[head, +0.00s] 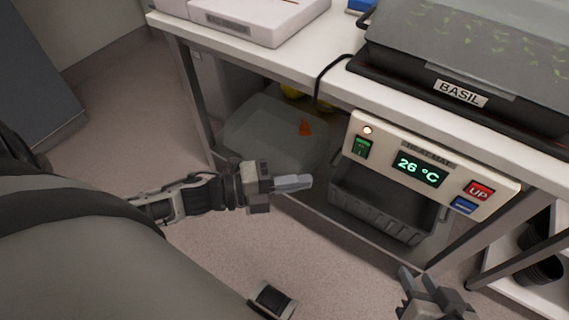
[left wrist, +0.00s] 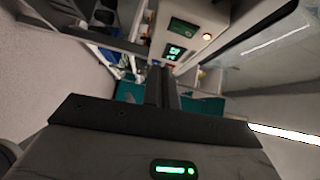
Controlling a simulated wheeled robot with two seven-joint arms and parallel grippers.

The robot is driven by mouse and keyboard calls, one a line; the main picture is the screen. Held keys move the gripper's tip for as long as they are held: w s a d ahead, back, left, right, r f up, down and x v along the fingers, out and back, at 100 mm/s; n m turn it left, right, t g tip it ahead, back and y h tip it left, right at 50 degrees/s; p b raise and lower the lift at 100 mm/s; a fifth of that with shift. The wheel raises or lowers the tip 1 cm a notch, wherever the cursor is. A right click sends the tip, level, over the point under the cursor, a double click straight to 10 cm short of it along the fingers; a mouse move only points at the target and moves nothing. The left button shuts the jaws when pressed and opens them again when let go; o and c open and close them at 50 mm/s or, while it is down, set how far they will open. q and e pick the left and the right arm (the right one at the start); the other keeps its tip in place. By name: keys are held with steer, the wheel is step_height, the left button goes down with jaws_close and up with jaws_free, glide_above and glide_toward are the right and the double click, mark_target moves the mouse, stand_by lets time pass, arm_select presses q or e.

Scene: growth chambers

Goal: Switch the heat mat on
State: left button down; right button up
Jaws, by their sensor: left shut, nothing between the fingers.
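The heat mat's control panel (head: 437,158) is a cream box on the front edge of the bench. It has a lit lamp (head: 367,130), a green rocker switch (head: 362,147), a display (head: 418,169) reading 26 °C, a red UP button (head: 479,191) and a blue button (head: 464,206). The panel also shows in the left wrist view (left wrist: 198,12), with the green switch (left wrist: 184,27). My left gripper (head: 308,182) is shut and empty, left of and below the switch, apart from the panel. My right gripper (head: 428,280) is open and empty below the panel.
A black tray labelled BASIL (head: 460,93) stands on the bench (head: 330,58) above the panel. A white device (head: 250,18) stands to its left. A grey bin (head: 385,208) sits under the bench. The floor left of the bench is clear.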

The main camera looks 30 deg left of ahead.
arm_select(q)
steer(key=shift+v, duration=1.15)
steer(key=shift+f, duration=0.15)
